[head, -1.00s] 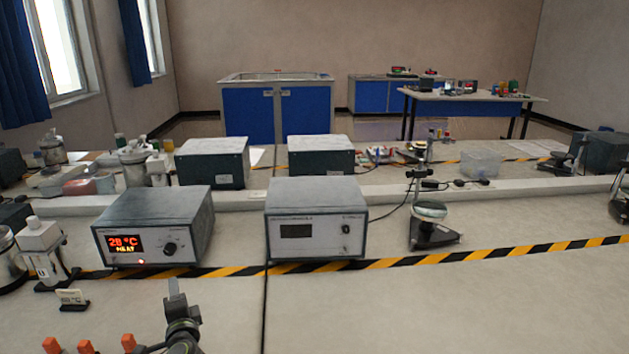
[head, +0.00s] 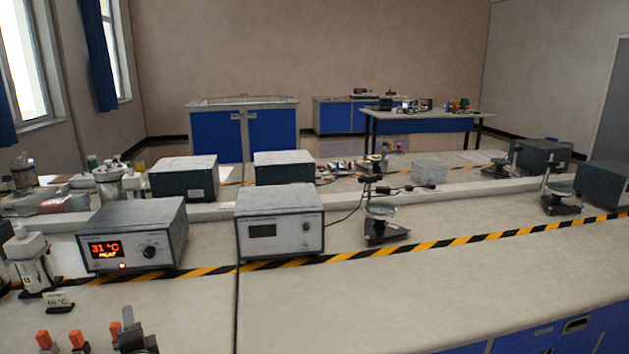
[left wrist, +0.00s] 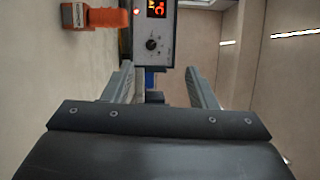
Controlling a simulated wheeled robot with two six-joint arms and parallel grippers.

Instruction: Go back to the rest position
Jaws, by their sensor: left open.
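My left gripper (head: 122,325) is at the bottom left of the head view, above the near bench top and in front of the lit heater box (head: 133,236). In the left wrist view its two fingers (left wrist: 158,82) are spread apart with nothing between them. The heater box, its orange display reading 31 °C in the head view, also shows beyond the fingers in the left wrist view (left wrist: 153,45). My right gripper is in neither view.
Orange-topped items (head: 76,340) stand close to the left of my left gripper. A small 60 °C card (head: 58,302) and a white bottle-like device (head: 30,262) are farther left. Striped tape (head: 445,246) crosses the bench.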

